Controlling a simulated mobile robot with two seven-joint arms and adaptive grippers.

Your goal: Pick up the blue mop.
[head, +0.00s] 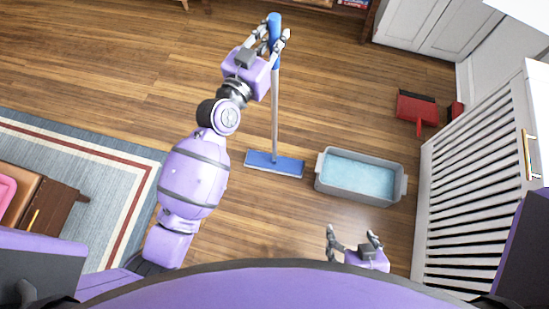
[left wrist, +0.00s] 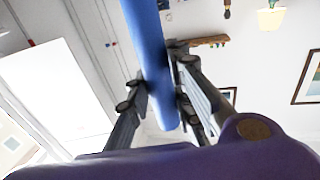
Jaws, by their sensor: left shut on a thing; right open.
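The blue mop has a flat blue head (head: 274,164) on the wooden floor, a grey pole and a blue handle grip at its top. My left gripper (head: 272,38) is shut on the blue handle grip near the top of the mop. In the left wrist view the blue handle (left wrist: 150,60) runs between the fingers of my left gripper (left wrist: 160,88). The pole looks upright or nearly so; whether the head touches the floor I cannot tell. My right gripper (head: 353,236) is open and empty, low in the head view, apart from the mop.
A grey tub of water (head: 398,188) stands right of the mop head. A red dustpan (head: 416,108) lies further right, near a white slatted railing (head: 470,205). A blue-grey rug (head: 100,165) and a brown wooden piece of furniture (head: 50,203) are at left.

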